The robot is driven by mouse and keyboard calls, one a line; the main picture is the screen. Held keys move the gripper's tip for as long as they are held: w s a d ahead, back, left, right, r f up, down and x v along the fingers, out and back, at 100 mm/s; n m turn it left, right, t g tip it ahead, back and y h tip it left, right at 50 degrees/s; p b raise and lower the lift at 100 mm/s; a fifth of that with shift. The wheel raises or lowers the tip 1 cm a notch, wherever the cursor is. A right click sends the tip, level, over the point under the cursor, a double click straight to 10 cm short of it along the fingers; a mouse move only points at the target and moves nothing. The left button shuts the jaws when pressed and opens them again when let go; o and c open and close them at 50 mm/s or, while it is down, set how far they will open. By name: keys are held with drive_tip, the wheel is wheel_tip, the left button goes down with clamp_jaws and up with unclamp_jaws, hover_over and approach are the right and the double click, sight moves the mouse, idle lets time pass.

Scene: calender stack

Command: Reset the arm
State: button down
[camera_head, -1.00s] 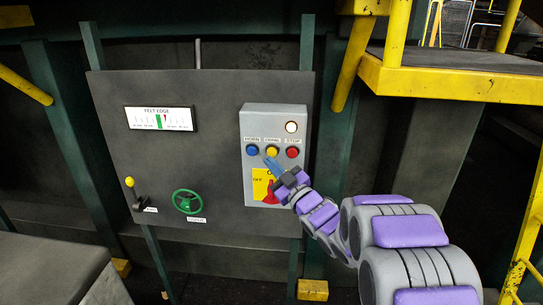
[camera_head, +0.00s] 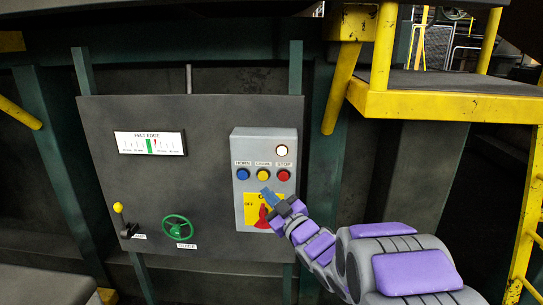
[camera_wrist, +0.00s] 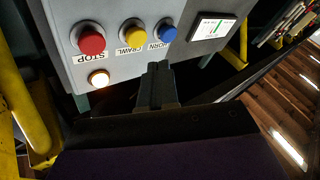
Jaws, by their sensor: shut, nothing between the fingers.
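My gripper (camera_head: 268,197) is shut and empty, in front of the grey control box (camera_head: 240,218). In the wrist view my gripper (camera_wrist: 158,78) points toward the box, below the CRAWL button (camera_wrist: 135,31) and the blue button (camera_wrist: 163,26). I cannot tell whether it touches the box. The blue HORN button (camera_head: 242,174) and red STOP button (camera_head: 284,175) flank the yellow one. The round lamp (camera_head: 281,151) is lit.
The dark panel (camera_head: 110,180) carries a FELT EDGE gauge (camera_head: 150,143), a yellow-knobbed lever (camera_head: 119,208) and a green handwheel (camera_head: 178,228). A yellow-framed platform (camera_head: 440,104) stands at the right. Open space lies in front of the panel.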

drive_tip(key=s+d+f+m+g+h, duration=0.25)
drive_tip(key=d+f+m+h, duration=0.2)
drive_tip(key=d+h, duration=0.45)
drive_tip(key=s+d+f+m+g+h, duration=0.3)
drive_tip(key=s+d+f+m+g, duration=0.1)
drive_tip(key=s+d, duration=0.6)
drive_tip(key=s+a+f+m+g, duration=0.1)
drive_tip(key=s+g, duration=0.5)
drive_tip(key=s, duration=1.2)
drive_tip(key=s+a+f+m+g, duration=0.1)
drive_tip(key=s+f+m+g, duration=0.2)
drive_tip(key=s, duration=1.5)
drive_tip(key=g, duration=0.2)
drive_tip(key=shift+a+f+g, duration=0.15)
drive_tip(key=shift+a+g, duration=0.05)
drive_tip(key=shift+g, duration=0.15)
drive_tip(key=shift+a, duration=0.1)
